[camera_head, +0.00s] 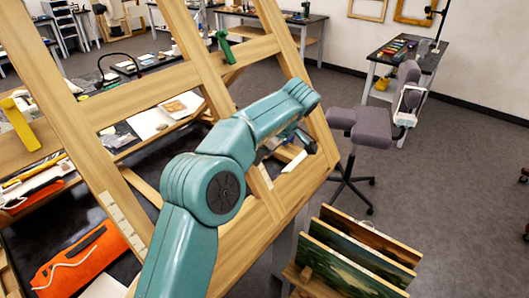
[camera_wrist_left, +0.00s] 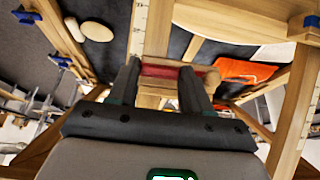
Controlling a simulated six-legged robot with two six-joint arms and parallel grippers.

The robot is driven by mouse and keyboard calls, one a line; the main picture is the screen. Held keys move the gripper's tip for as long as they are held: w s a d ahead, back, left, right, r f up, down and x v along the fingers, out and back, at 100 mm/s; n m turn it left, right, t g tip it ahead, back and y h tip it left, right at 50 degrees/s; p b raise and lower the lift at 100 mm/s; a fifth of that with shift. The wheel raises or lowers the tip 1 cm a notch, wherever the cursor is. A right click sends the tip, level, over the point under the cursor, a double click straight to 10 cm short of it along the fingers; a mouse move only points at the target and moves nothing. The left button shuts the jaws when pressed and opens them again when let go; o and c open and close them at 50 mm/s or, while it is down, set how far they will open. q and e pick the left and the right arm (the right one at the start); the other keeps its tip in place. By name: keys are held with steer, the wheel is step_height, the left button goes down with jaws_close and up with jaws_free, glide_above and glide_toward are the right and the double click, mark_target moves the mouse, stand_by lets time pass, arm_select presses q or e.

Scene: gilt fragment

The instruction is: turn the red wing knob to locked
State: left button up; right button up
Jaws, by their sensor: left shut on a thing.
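The red wing knob (camera_wrist_left: 160,71) shows in the left wrist view as a dark red bar on the wooden frame. My left gripper (camera_wrist_left: 159,76) has one finger at each end of it and is shut on it. In the head view my left gripper (camera_head: 290,142) is at the right post of the wooden frame (camera_head: 104,112), partly behind my teal forearm. The knob is hidden there, and its lock position cannot be read. My right gripper is not in view.
A green clamp (camera_head: 224,46) and a yellow one (camera_head: 20,124) sit on the frame. An orange pouch (camera_head: 76,262) lies at lower left. Painted panels (camera_head: 352,258) stand in a rack at lower right. A grey chair (camera_head: 372,127) stands beyond; the floor around it is open.

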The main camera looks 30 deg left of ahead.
arm_select(q)
steer(key=o, duration=1.1)
steer(key=shift+a, duration=0.1)
steer(key=shift+c, duration=0.2)
